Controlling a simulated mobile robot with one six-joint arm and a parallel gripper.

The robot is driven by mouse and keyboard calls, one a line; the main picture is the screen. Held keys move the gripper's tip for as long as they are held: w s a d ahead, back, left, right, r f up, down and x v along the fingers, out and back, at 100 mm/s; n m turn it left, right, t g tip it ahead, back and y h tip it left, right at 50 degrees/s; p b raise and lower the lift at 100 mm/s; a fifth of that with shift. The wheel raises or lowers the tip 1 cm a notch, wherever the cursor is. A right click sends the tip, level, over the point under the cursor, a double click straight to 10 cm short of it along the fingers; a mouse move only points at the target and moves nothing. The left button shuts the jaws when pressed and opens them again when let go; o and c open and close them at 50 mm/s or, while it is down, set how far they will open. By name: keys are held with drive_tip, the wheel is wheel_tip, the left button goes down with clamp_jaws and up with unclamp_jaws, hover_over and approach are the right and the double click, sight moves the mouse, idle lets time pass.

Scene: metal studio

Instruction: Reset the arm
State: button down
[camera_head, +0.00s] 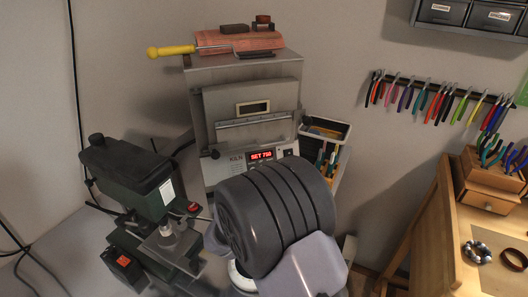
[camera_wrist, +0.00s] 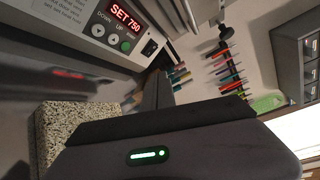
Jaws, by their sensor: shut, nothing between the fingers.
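My gripper (camera_wrist: 158,88) shows in the wrist view, its dark fingers together and empty, pointing up the picture from the dark body with a green light bar. In the head view my thick ribbed grey arm fills the lower middle and hides the fingers. The arm stands in front of the kiln (camera_head: 250,103), a grey metal box with a front door and a red display reading SET 750. The kiln's control panel (camera_wrist: 112,28) with its display and buttons is at the upper left of the wrist view.
A green drill press (camera_head: 135,180) stands left of my arm. A board with a yellow-handled tool (camera_head: 170,50) lies on the kiln. A tool bin (camera_head: 325,135) is right of it. Pliers hang on a wall rack (camera_head: 430,98). A wooden bench (camera_head: 440,235) is at right. A speckled block (camera_wrist: 65,135) is near my gripper.

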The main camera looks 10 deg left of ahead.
drive_tip(key=shift+n+y, duration=0.3)
drive_tip(key=shift+n, duration=0.1)
drive_tip(key=w+a+f+b, duration=0.1)
drive_tip(key=w, duration=0.1)
drive_tip(key=w+a+f+b, duration=0.1)
drive_tip(key=w+a, duration=0.1)
drive_tip(key=w+a+f+b, duration=0.1)
drive_tip(key=w, duration=0.1)
drive_tip(key=shift+w+a+f, duration=0.2)
drive_tip(key=shift+w+f, duration=0.05)
drive_tip(key=shift+f, duration=0.15)
drive_tip(key=shift+w+a, duration=0.25)
drive_tip(key=shift+w, duration=0.15)
drive_tip(key=shift+f, duration=0.1)
idle(0.8)
drive_tip(key=shift+w+a+f, duration=0.15)
drive_tip(key=shift+w+f, duration=0.05)
drive_tip(key=shift+w, duration=0.15)
drive_tip(key=shift+w+a, duration=0.1)
idle(0.4)
drive_tip(key=s+d+r+p, duration=0.2)
drive_tip(key=s+d, duration=0.1)
drive_tip(key=s, duration=0.3)
drive_tip(key=shift+r+p, duration=0.35)
drive_tip(key=shift+r, duration=0.05)
drive_tip(key=shift+w, duration=0.1)
